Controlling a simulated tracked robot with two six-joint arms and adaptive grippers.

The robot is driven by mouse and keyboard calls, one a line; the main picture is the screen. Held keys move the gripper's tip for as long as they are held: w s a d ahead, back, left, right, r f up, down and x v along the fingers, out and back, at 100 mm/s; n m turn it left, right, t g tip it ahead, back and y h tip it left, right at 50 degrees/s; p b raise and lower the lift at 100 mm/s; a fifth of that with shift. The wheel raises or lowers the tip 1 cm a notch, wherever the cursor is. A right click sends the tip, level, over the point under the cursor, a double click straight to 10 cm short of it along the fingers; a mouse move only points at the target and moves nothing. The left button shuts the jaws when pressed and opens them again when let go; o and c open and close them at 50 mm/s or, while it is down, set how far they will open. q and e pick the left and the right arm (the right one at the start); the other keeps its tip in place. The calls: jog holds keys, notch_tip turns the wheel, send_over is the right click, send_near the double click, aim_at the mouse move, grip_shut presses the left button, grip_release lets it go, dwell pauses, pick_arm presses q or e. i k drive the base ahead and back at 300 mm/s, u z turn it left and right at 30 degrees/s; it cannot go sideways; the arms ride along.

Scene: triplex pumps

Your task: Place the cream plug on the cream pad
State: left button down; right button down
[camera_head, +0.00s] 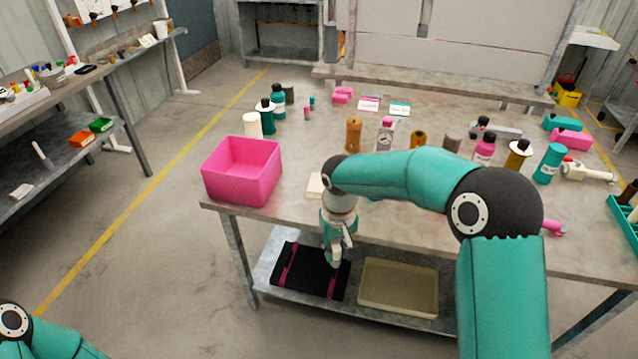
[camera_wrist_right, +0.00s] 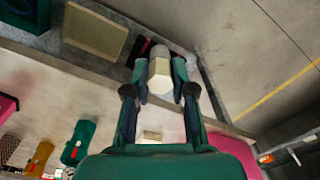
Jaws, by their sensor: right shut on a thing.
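My right gripper (camera_head: 338,247) points down at the table's front edge, above the lower shelf in the head view. In the right wrist view its two fingers (camera_wrist_right: 162,88) are shut on the cream plug (camera_wrist_right: 160,72), a pale block with a rounded greyer end. In the head view the plug is too small and covered to make out clearly. The cream pad (camera_head: 315,186) lies on the table near the front edge, partly hidden behind my right arm. A small pale patch (camera_wrist_right: 152,136), likely the pad, shows in the wrist view. My left gripper is out of view.
A pink bin (camera_head: 241,170) stands at the table's front left corner, left of the pad. Several bottles and cylinders, including a white cylinder (camera_head: 253,125), stand farther back. A black mat (camera_head: 311,272) and a cream tray (camera_head: 399,287) lie on the lower shelf.

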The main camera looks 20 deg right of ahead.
aim_at(318, 182)
jog(key=u, duration=0.1)
jog(key=i, duration=1.05)
jog(key=z, duration=0.1)
